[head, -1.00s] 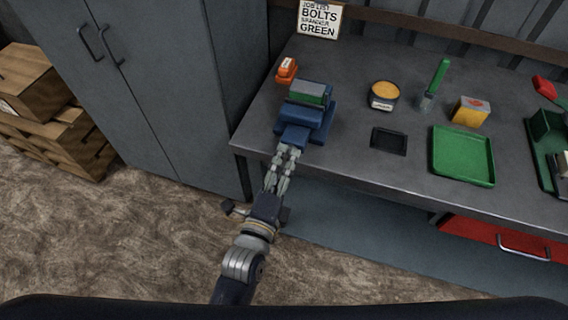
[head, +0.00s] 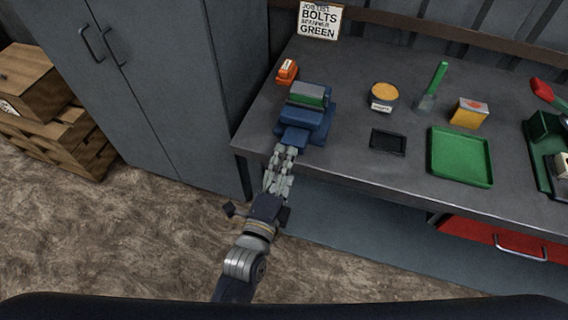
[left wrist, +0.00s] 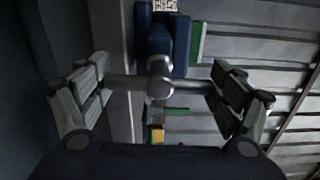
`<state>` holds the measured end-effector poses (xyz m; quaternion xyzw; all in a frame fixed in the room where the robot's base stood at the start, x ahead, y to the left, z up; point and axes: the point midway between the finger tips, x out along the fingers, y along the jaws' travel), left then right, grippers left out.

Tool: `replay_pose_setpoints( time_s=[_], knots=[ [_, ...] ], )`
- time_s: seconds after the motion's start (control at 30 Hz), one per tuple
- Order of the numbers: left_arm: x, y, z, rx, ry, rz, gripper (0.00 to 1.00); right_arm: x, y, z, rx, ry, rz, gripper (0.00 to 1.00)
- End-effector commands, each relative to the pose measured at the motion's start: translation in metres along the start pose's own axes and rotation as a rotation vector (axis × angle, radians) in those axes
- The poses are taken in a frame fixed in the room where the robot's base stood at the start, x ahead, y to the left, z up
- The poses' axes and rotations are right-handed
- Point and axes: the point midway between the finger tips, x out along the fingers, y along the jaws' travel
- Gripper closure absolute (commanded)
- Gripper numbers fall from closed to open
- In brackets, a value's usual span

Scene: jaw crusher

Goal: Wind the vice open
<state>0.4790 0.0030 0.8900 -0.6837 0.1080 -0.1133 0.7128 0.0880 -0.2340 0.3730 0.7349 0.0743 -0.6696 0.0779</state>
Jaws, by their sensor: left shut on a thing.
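The blue vice (head: 297,137) stands at the left front edge of the workbench, with a green and grey strip (head: 308,95) at its top. In the left wrist view the vice (left wrist: 158,35) is upside and a round grey screw head (left wrist: 160,76) shows with a grey bar handle (left wrist: 125,82) through it. My left gripper (head: 285,157) is at the front of the vice, below its blue nose. The vice's jaw gap is hard to make out. My right gripper is not in view.
On the workbench (head: 350,80) are an orange item (head: 287,70), a round tin (head: 384,97), a black tray (head: 388,141), a green tray (head: 461,157), a green-handled brush (head: 433,87) and a yellow box (head: 470,112). A grey cabinet (head: 180,80) stands close on the left.

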Motion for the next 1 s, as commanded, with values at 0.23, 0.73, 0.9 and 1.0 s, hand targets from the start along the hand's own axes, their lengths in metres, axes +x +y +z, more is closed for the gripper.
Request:
replay_pose_setpoints(
  time_s=[0.23, 0.73, 0.9, 1.0],
  knots=[
    [0.0, -0.004, -0.001, -0.208, 0.001, 0.002, 0.38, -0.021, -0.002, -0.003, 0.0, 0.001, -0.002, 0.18],
    [0.0, -0.002, -0.001, -0.687, 0.001, 0.003, 0.38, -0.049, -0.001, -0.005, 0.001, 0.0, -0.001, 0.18],
    [0.0, -0.002, -0.001, -0.847, 0.001, 0.003, 0.38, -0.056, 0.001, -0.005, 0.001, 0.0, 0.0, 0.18],
    [0.001, -0.002, -0.001, -0.942, 0.001, 0.001, 0.38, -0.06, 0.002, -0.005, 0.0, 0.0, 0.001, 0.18]
  ],
)
